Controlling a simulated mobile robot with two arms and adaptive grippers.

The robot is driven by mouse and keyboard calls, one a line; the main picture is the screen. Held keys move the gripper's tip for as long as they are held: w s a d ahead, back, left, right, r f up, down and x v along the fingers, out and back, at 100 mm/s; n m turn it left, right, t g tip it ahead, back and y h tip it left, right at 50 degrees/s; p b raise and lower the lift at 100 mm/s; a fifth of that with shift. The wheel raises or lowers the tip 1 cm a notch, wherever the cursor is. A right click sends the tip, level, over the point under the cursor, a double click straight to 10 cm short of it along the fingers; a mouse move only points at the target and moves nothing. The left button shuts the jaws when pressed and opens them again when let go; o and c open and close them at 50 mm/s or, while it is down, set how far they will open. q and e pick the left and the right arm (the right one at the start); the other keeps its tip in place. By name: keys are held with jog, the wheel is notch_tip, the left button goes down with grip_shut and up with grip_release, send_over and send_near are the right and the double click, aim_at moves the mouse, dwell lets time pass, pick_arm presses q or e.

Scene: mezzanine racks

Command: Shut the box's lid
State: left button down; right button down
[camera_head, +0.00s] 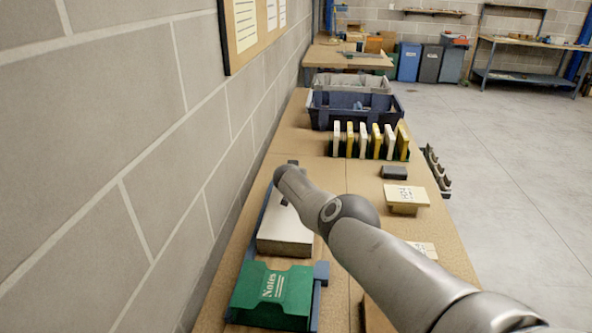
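A box with a pale cream top (286,222) lies on the long wooden bench near the wall. It sits in or against a dark blue tray or frame (252,232), and I cannot tell which part is its lid. My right arm comes in from the lower right and reaches left across the box's far end. My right gripper (289,181) is over or just beyond that end, mostly hidden behind the wrist. Only small dark parts of it show, so its opening and any contact are unclear. My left gripper is not in view.
A green "Notes" holder (272,296) is nearest on the bench. A labelled small block (406,195), a dark block (394,172), a rack of upright yellow and white pieces (370,141) and a blue crate (352,107) stand farther along. The wall borders the left; open floor lies right.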

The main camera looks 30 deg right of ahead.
jog(key=shift+s+a+f+p, duration=0.15)
jog(key=shift+s+a+p, duration=0.25)
jog(key=shift+p, duration=0.65)
